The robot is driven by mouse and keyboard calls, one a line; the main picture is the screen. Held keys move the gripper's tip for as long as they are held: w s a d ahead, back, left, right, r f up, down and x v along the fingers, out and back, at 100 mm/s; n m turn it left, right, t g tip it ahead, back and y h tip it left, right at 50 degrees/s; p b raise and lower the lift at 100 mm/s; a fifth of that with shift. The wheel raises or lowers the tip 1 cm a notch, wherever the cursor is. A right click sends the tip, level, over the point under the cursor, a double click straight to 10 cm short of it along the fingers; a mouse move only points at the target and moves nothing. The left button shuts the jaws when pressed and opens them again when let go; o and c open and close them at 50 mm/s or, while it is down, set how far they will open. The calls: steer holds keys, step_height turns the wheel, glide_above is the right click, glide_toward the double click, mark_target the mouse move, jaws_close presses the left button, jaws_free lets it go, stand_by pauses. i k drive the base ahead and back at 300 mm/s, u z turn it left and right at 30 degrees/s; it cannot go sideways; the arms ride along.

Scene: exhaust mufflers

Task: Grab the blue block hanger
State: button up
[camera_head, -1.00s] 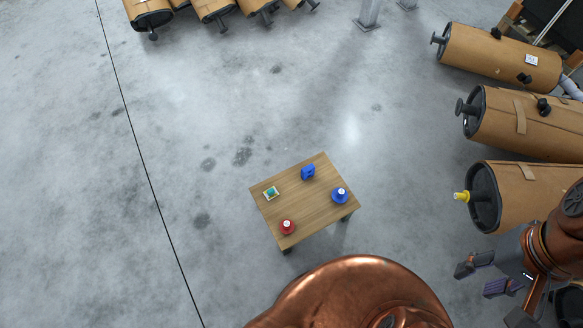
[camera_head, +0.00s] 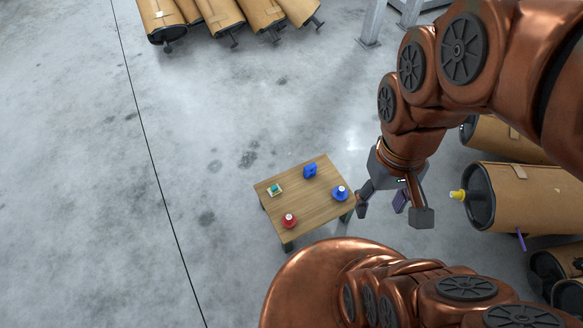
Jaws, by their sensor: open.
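A small wooden table (camera_head: 322,206) stands on the floor in the middle of the head view. A blue block-shaped piece (camera_head: 310,170) with what looks like an opening in it stands near the table's back edge. A round blue piece (camera_head: 340,193) with a light top sits near the table's right corner. My gripper (camera_head: 391,213) is open and empty, fingers pointing down, to the right of the table and apart from the blue block. Its height above the floor is hard to tell.
A red round piece (camera_head: 289,220) sits at the table's front, and a small tray-like piece with teal on it (camera_head: 275,190) at its left. Brown mufflers (camera_head: 522,198) lie at the right, one with a yellow tip. More mufflers (camera_head: 222,14) lie at the back. The floor left of the table is clear.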

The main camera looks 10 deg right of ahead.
mark_target(309, 170)
steer(key=z, duration=0.05)
steer(key=k, duration=1.1)
steer(key=u, duration=1.3)
steer(key=i, duration=1.3)
steer(key=z, duration=0.8)
steer(key=i, duration=0.35)
steer(key=z, duration=0.4)
